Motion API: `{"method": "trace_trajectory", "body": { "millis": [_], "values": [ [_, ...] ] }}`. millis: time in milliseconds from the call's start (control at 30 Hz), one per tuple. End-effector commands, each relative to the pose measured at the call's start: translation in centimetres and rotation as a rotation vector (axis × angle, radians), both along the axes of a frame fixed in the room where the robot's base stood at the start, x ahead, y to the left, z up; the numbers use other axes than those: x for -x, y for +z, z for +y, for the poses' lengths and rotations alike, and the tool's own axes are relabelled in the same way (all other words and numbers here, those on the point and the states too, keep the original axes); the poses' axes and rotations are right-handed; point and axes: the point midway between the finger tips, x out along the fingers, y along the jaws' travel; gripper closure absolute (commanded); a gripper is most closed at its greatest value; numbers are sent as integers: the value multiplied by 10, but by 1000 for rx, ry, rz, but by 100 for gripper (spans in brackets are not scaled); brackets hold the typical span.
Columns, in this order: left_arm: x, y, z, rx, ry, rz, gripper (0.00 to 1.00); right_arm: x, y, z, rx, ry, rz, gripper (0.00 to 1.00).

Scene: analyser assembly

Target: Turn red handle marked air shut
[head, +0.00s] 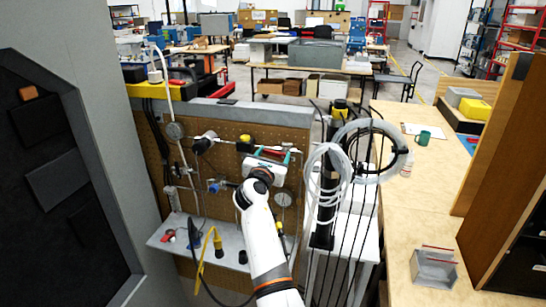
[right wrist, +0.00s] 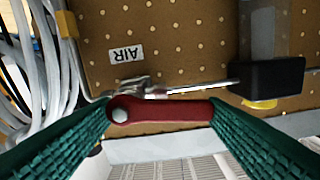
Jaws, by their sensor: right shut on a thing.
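The red handle (right wrist: 165,112) lies level across the right wrist view, with a pale bolt at its left end. It sits along a metal valve (right wrist: 135,87) and thin pipe. A white AIR label (right wrist: 126,54), upside down in that view, is on the pegboard beside it. My right gripper (right wrist: 161,112) has its green ribbed fingers against both ends of the handle, shut on it. In the head view my right gripper (head: 278,154) is at the pegboard's upper right, and its wrist hides most of the handle. My left gripper is not in view.
The perforated pegboard (head: 228,126) carries gauges, pipes and fittings. A grey shelf (head: 170,236) with yellow and black connectors juts out below. Coiled white tubing (head: 327,190) and dark cables hang close to the right of my gripper. A wooden bench (head: 420,195) stands at the right.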

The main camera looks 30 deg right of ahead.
Motion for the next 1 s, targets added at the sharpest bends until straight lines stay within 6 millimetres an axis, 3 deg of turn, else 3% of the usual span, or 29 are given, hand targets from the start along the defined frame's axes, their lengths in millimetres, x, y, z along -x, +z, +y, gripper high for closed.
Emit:
{"method": "trace_trajectory", "body": {
  "millis": [267,1000],
  "values": [
    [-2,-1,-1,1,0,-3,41,1,4,-1,-97,0,-115,57],
    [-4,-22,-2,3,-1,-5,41,10,16,-9,-548,2,-645,57]
  ]
}}
